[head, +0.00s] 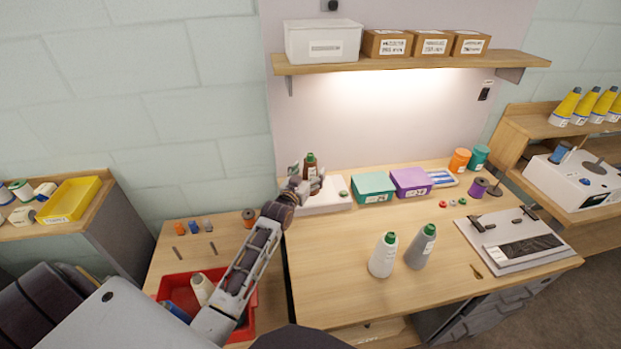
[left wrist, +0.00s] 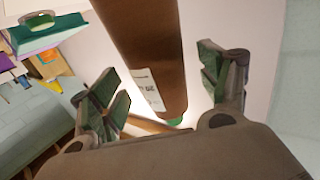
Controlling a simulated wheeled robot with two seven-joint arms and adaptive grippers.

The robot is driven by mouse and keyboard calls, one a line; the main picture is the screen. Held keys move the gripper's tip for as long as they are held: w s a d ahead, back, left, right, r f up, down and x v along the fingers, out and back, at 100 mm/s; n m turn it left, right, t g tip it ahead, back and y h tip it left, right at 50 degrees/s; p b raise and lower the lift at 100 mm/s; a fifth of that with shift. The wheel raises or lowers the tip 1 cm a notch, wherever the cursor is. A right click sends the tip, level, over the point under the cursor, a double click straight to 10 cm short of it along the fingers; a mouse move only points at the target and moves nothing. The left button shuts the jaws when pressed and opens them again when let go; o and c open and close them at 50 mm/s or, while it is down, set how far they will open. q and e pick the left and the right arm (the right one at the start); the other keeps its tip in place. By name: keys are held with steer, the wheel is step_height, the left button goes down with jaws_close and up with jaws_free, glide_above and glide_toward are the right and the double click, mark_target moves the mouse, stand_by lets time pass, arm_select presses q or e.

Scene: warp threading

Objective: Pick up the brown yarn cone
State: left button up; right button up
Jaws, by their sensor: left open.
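The brown yarn cone (head: 310,162) stands on a white base (head: 328,198) at the back left of the wooden table. In the left wrist view the brown cone (left wrist: 148,45) has a white label and a green end, and it lies between my two fingers. My left gripper (head: 307,180) is open around the cone, with a gap showing on both sides in the left wrist view (left wrist: 162,85). The gripper hides the cone's lower part in the head view. My right gripper is not in view.
A teal box (head: 373,188) and a purple box (head: 411,182) stand right of the white base. White (head: 383,255) and grey (head: 421,246) cones stand on the table front. A red bin (head: 175,284) lies below my left arm. A shelf (head: 400,62) hangs above.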

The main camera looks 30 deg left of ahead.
arm_select(q)
steer(key=shift+w, duration=0.6)
steer(key=shift+w+f, duration=0.1)
steer(key=shift+w, duration=0.2)
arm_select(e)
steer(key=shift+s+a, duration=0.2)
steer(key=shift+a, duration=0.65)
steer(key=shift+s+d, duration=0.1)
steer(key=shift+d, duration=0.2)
arm_select(q)
steer(key=shift+c, duration=0.5)
steer(key=c, duration=1)
steer(key=shift+c, duration=1.1)
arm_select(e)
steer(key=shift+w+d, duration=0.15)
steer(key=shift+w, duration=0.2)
